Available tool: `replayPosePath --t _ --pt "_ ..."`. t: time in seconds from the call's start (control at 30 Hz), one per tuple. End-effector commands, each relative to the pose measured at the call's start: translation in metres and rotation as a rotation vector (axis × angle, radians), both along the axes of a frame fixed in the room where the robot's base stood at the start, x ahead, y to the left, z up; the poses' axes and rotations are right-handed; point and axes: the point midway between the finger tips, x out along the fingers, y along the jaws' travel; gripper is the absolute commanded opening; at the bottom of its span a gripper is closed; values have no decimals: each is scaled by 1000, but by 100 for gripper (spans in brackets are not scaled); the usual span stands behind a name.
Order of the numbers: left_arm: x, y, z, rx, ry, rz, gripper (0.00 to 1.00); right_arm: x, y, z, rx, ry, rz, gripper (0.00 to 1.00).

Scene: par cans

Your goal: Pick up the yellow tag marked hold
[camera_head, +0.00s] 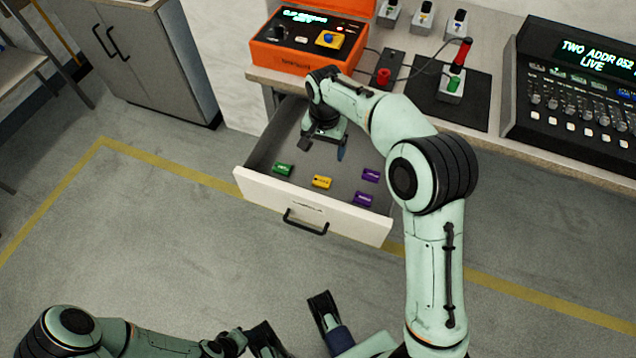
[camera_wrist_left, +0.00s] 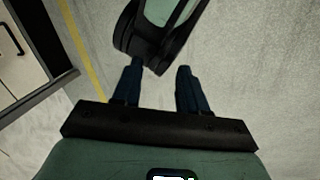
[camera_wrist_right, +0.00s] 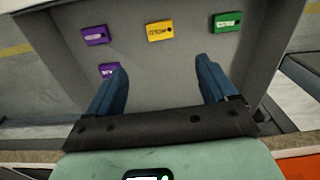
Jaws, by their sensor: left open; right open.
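The yellow tag (camera_head: 321,182) lies flat in the open drawer (camera_head: 300,205), between a green tag and the purple tags. It also shows in the right wrist view (camera_wrist_right: 159,31), beyond my fingertips; its dark lettering is too small to read. My right gripper (camera_head: 322,148) is open and empty over the back part of the drawer, behind the yellow tag and apart from it. Its blue fingers (camera_wrist_right: 160,80) frame bare drawer floor in the right wrist view. My left gripper (camera_wrist_left: 160,75) is open and empty over the floor, away from the drawer.
A green tag (camera_head: 283,169) lies left of the yellow one, and two purple tags (camera_head: 364,199) (camera_head: 371,175) lie to its right. The bench above holds an orange case (camera_head: 275,55), a switch with cables and a console (camera_head: 575,130).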

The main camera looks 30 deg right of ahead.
Motion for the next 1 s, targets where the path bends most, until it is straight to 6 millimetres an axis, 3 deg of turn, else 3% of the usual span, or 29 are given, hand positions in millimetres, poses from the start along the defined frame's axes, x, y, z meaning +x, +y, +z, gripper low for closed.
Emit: replayPosePath --t 0.43,0.77,1.0 --pt "30 14 -25 37 -81 31 43 0 0 -73 1 5 0 85" --pt "41 19 -31 51 -109 42 43 0 1 -95 1 2 1 85" --pt "59 29 -46 74 -155 62 43 -3 3 -132 0 6 0 85"
